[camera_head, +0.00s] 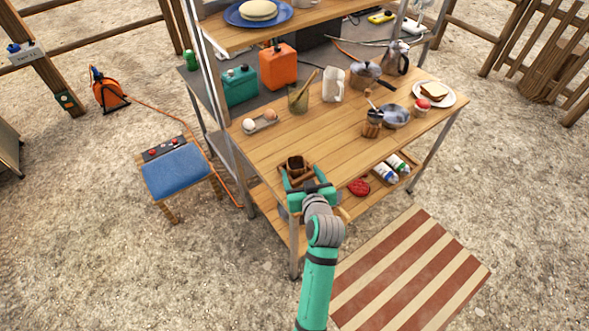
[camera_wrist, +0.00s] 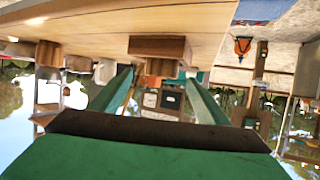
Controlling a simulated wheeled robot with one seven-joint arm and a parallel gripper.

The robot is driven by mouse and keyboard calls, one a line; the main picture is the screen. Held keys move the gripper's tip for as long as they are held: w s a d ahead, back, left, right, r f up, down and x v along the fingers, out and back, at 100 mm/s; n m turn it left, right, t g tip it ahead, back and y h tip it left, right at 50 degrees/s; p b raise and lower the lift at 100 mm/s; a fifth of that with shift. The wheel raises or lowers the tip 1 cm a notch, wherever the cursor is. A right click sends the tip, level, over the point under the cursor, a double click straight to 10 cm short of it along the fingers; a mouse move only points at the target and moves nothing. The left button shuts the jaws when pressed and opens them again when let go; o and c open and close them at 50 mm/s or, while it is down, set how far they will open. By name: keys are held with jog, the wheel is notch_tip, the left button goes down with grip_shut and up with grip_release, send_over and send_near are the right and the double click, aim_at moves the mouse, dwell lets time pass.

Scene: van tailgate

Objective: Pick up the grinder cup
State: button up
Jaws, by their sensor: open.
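The grinder cup appears to be the small dark brown cup (camera_head: 295,163) near the front left edge of the wooden tabletop. In the wrist view, which looks upside down, a brown wooden block-like shape (camera_wrist: 160,47) lies ahead between my fingers, probably this same cup. My gripper (camera_head: 298,178) is at the table's front edge, right at the near side of the cup. Its two green fingers, also seen in the wrist view (camera_wrist: 160,80), are spread apart with nothing clamped. The cup's lower part is partly hidden by my gripper in the head view.
A lower shelf holds bottles (camera_head: 392,168) and a red item (camera_head: 358,187). The tabletop's middle is clear.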

aim_at(295, 160)
jog(key=shift+x, duration=2.3)
jog(key=shift+r, duration=0.1)
jog(key=c, duration=1.1)
jog(key=shift+c, duration=0.2)
jog(key=shift+r, duration=0.1)
